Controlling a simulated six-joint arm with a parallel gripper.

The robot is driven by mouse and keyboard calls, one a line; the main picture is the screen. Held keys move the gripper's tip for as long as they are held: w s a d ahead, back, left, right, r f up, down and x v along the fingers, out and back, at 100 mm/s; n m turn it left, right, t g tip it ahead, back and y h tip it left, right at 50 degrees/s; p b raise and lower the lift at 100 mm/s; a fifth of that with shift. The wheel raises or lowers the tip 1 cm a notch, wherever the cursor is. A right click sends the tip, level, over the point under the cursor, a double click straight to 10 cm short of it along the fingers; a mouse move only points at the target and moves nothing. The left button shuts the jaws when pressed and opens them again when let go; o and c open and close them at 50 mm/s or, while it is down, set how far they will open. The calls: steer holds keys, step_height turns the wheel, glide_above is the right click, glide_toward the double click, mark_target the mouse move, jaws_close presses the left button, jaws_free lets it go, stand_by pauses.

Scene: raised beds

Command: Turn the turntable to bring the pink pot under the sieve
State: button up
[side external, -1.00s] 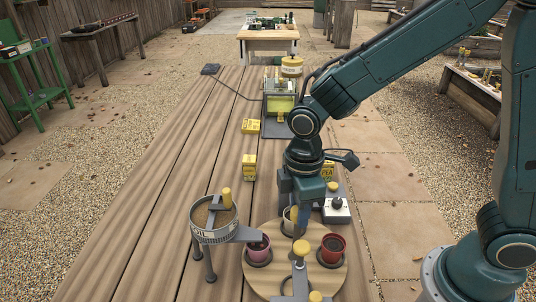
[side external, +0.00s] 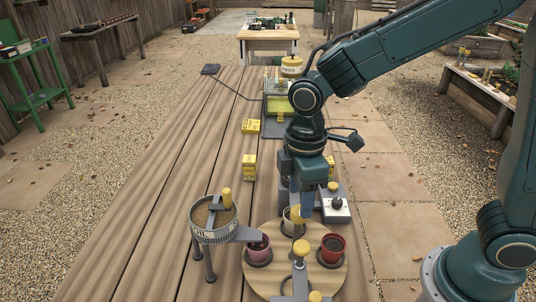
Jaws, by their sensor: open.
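The round wooden turntable (side external: 325,283) is at the bottom of the view. The pink pot (side external: 258,246) stands on its left part, a red pot (side external: 332,246) on its right, and a cream pot (side external: 287,226) at the back. Grey arms with yellow knobs (side external: 299,246) stand over the turntable. The sieve (side external: 213,222), a soil-filled drum on legs, is left of the turntable; a grey bracket runs from it towards the pink pot. My gripper (side external: 302,213) points down at the back of the turntable, beside the cream pot. It is open; its fingertips are partly hidden.
A grey box with a knob (side external: 336,206) stands just right of my gripper. Yellow seed packets (side external: 249,167) and a green-yellow unit (side external: 279,105) stand farther back. The left side of the plank table (side external: 150,200) is clear.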

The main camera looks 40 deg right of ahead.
step_height(320, 180, up, 10)
stand_by(0.5)
steer(key=s+d+r+m+t, duration=0.2)
steer(key=s+d+m+t, duration=0.3)
steer(key=s+d+m, duration=0.7)
steer(key=shift+s+d+t, duration=0.3)
steer(key=shift+s+d, duration=0.45)
steer(key=shift+s, duration=0.25)
